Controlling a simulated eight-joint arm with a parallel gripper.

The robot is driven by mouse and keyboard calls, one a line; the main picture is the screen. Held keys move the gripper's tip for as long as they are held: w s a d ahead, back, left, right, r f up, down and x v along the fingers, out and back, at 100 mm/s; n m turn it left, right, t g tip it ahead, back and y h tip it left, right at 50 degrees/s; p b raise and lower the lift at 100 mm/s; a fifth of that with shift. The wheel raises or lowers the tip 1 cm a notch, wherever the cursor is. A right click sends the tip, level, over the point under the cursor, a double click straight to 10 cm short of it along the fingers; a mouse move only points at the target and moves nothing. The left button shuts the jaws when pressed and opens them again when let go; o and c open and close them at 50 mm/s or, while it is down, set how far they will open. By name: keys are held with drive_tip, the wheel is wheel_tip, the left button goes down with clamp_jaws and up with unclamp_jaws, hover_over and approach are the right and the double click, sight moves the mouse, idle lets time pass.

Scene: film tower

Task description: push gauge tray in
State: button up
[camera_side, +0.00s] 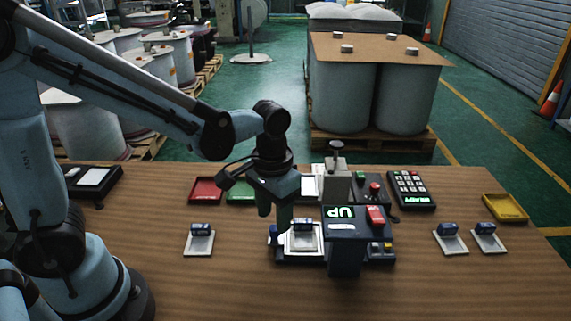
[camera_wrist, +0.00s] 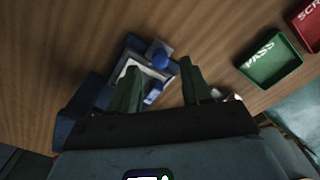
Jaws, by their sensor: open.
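The gauge tray (camera_side: 303,248) is a pale tray on the dark gauge (camera_side: 345,226), whose display reads "UP". A piece with a dark blue top (camera_side: 303,225) sits on the tray. A blue knob (camera_side: 272,232) is at the tray's left side; in the wrist view the knob (camera_wrist: 158,52) shows beyond the fingertips, beside the pale tray (camera_wrist: 137,62). My gripper (camera_side: 275,212) is open and points down just above and left of the tray. In the wrist view its fingers (camera_wrist: 158,75) hold nothing and hide part of the tray. I cannot tell whether it touches the knob.
A similar blue-topped piece (camera_side: 200,240) lies to the left, and two more (camera_side: 450,240) to the right. Red (camera_side: 206,190), green (camera_side: 240,191) and yellow (camera_side: 505,208) trays stand behind. A keypad (camera_side: 410,190) is at the back right. The front table is clear.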

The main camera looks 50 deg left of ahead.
sight(274, 228)
drive_tip(key=shift+f, duration=1.5)
clamp_jaws()
